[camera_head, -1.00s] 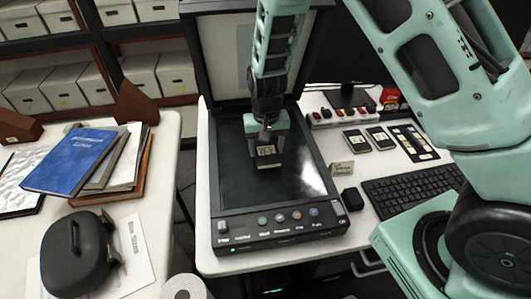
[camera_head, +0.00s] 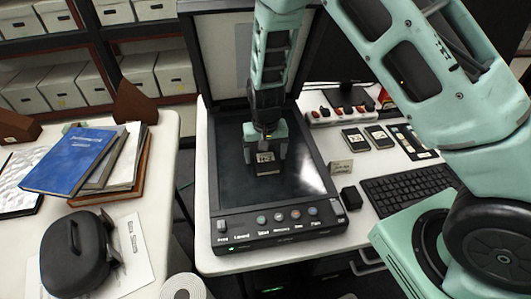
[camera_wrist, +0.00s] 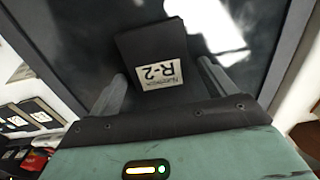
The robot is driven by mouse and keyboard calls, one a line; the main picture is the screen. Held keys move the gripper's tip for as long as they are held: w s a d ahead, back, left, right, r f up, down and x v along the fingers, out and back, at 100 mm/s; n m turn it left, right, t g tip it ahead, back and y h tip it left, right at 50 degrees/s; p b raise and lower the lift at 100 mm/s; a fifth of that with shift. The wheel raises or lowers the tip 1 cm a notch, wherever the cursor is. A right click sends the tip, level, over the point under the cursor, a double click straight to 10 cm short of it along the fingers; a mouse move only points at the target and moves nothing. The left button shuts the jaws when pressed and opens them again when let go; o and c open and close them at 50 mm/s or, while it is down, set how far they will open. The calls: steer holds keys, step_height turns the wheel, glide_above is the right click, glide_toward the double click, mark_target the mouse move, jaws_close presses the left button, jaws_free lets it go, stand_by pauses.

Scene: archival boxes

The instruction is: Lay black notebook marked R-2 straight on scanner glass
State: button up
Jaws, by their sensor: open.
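The black notebook (camera_head: 267,169) is small, with a pale label reading R-2. The gripper's fingers (camera_wrist: 162,72) are open, one on each side of the notebook's label end. Whether the notebook's underside lies fully flat on the glass is hidden.
The raised scanner lid (camera_head: 215,60) stands behind. The button panel (camera_head: 275,225) runs along the front. A small card (camera_head: 341,167), black box (camera_head: 352,198) and keyboard (camera_head: 412,190) are at right. A blue book (camera_head: 70,160) lies on the left table.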

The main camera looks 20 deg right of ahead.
mark_target(265, 157)
step_height(265, 157, up, 11)
steer(key=s+a+r+n+y, duration=0.1)
steer(key=s+a+r+n, duration=0.1)
steer(key=s+a+r, duration=0.3)
steer(key=s+a+r+n, duration=0.2)
steer(key=s+r, duration=0.1)
steer(key=s, duration=0.4)
steer(key=s+r+n, duration=0.3)
steer(key=s+n, duration=0.3)
steer(key=s, duration=0.9)
steer(key=shift+d+r+b, duration=0.2)
steer(key=shift+d+b, duration=0.1)
steer(key=shift+d, duration=0.1)
